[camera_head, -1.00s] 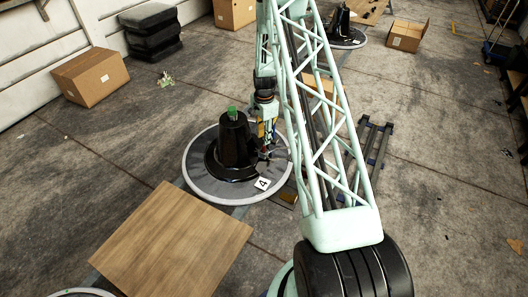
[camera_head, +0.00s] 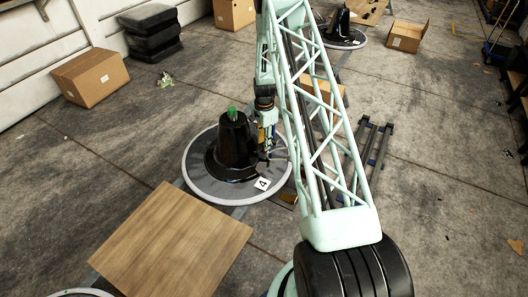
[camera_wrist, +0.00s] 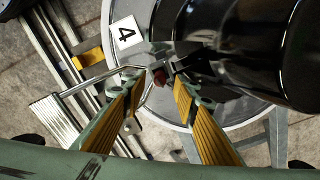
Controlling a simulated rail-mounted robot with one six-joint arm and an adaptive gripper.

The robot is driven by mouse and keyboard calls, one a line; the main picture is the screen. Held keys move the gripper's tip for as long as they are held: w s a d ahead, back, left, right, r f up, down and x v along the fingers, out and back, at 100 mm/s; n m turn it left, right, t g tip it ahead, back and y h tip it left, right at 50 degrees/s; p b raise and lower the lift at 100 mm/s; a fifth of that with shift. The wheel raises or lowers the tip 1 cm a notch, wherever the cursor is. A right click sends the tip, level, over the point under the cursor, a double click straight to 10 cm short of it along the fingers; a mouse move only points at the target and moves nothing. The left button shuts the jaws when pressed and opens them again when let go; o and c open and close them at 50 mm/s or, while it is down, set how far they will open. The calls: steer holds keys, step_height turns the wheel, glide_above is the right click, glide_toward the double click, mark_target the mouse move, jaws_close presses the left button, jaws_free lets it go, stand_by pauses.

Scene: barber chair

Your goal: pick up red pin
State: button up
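A small dark red pin (camera_wrist: 160,77) shows in the wrist view beside the black chair base (camera_wrist: 238,40), by a metal bracket or lever. My gripper (camera_wrist: 156,82) has its two yellow-padded fingers spread apart. The pin appears between the fingertips in this view; I see no contact, and the depth gap is unclear. In the head view my gripper (camera_head: 267,152) points down at the right side of the black base (camera_head: 236,145), over the round grey platform (camera_head: 205,190). The pin is too small to make out there.
A white "4" tag (camera_head: 262,184) lies on the platform's front. A green knob (camera_head: 232,112) tops the base. A wooden board (camera_head: 170,240) lies in front. A metal frame (camera_head: 372,145) stands to the right. A cardboard box (camera_head: 91,77) sits at the left wall.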

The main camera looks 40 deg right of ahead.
steer(key=shift+f, duration=1.95)
steer(key=shift+c, duration=0.6)
jaws_close()
